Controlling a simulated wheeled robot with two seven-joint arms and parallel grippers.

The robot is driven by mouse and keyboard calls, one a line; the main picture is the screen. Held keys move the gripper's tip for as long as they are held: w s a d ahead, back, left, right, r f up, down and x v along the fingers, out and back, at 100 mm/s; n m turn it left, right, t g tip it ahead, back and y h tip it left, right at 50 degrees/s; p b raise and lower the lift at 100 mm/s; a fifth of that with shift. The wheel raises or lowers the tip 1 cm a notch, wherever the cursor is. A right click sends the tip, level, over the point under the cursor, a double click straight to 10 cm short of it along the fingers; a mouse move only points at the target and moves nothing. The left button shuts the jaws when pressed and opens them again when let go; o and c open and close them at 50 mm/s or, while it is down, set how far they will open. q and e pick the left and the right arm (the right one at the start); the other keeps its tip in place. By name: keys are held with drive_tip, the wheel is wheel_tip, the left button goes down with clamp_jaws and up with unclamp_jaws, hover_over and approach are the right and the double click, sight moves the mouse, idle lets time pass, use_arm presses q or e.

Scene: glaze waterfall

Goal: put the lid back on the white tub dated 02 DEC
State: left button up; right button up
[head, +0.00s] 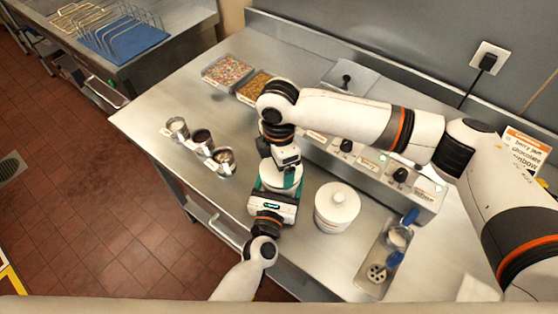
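A white round tub (337,210) stands upright on the steel counter, with a white knobbed lid on it. A second white round object (281,177), seemingly a tub, is left of it and mostly hidden by my grippers. My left gripper (279,185) reaches it from the front, its teal fingers on either side; whether they press on it is unclear. My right gripper (286,166) points down right above this object; its fingertips and anything between them are hidden. I cannot read a date on either tub, and no loose lid is clearly visible.
Several small metal cups (201,140) stand at left. Trays of sprinkles (228,70) lie at the back. A knobbed metal unit (370,175) is behind the tubs. A metal tray (376,268) with blue-handled items is at right. The left front counter is clear.

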drive_tip(key=shift+f, duration=0.65)
drive_tip(key=o, duration=0.7)
drive_tip(key=shift+r, duration=0.1)
wheel_tip(320, 180, up, 12)
drive_tip(key=shift+f, duration=0.1)
